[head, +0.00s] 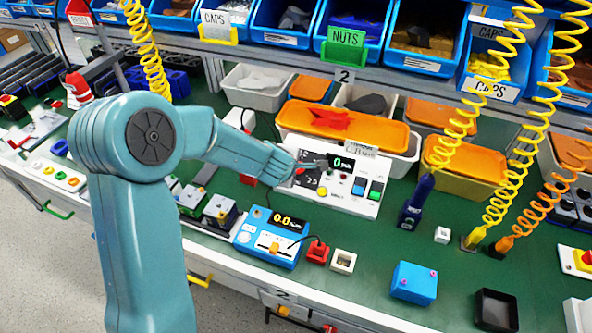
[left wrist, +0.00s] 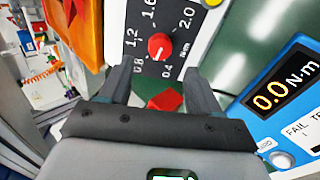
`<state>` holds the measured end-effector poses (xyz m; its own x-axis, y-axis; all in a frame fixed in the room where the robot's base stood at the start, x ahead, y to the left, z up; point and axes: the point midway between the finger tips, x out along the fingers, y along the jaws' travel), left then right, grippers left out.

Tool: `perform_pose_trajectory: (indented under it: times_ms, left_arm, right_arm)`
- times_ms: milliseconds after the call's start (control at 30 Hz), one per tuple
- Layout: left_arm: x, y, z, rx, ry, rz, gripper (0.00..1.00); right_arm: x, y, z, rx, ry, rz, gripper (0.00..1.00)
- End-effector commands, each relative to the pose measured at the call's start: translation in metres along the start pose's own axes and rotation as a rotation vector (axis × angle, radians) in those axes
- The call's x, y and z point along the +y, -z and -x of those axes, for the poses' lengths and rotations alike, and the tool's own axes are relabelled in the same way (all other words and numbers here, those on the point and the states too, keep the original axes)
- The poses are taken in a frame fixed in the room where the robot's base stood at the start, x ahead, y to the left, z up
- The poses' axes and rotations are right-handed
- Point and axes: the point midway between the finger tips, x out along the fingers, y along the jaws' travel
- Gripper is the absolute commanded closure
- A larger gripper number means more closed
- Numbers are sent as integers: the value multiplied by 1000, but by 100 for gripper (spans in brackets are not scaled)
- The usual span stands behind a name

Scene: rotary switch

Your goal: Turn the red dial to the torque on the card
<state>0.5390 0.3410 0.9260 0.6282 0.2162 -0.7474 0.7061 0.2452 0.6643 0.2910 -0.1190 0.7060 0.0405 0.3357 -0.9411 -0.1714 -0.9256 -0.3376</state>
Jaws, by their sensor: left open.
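The red dial (left wrist: 160,46) sits on a dark scale plate (left wrist: 178,14) marked 0.4, 0.8, 1.2, 1.6 and 2.0 N·m. A pale mark shows on the dial's lower side; its exact reading is hard to tell. My left gripper (left wrist: 157,78) is open, its fingers pointing at the dial and apart from it in the left wrist view. In the head view my left gripper (head: 303,166) is at the left part of the white panel (head: 325,199), partly hiding the scale. The small card (head: 358,148) stands at the panel's back edge; its number is too small to read surely. My right gripper is not in view.
A blue torque tester (head: 268,240) reading 0.0 stands in front of the panel. Orange-lidded bins (head: 342,124) stand close behind. A red block (left wrist: 165,100) shows between my fingers, lower down. Green bench (head: 365,235) is partly clear.

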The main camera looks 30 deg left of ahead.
Motion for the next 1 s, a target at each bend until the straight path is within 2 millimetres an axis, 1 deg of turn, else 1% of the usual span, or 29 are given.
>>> perform_pose_trajectory:
  times_ms: [33,100,200,300,467,700,767,800,867,900,1000]
  left_arm:
    - [-3,0,-15,1,3,1,37]
    - [-1,1,-29,1,2,0,37]
    - [0,1,-45,1,1,-1,37]
    - [1,1,-57,0,1,0,37]
    - [3,1,-66,0,0,0,37]
    - [3,1,-66,0,0,0,37]
    - [3,1,-66,0,0,0,57]
    - [3,1,-66,0,0,0,70]
    - [3,1,-66,0,0,0,90]
    - [3,1,-66,0,0,0,93]
    - [3,1,-65,0,0,-13,93]
  right_arm:
    - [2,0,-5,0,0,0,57]
    - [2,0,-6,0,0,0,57]
    - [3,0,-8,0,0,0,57]
    - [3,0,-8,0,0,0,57]
    - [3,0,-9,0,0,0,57]
    - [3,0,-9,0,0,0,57]
    - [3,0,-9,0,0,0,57]
    - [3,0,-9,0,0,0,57]
    - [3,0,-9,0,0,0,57]
    - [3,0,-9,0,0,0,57]
    - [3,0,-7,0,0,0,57]
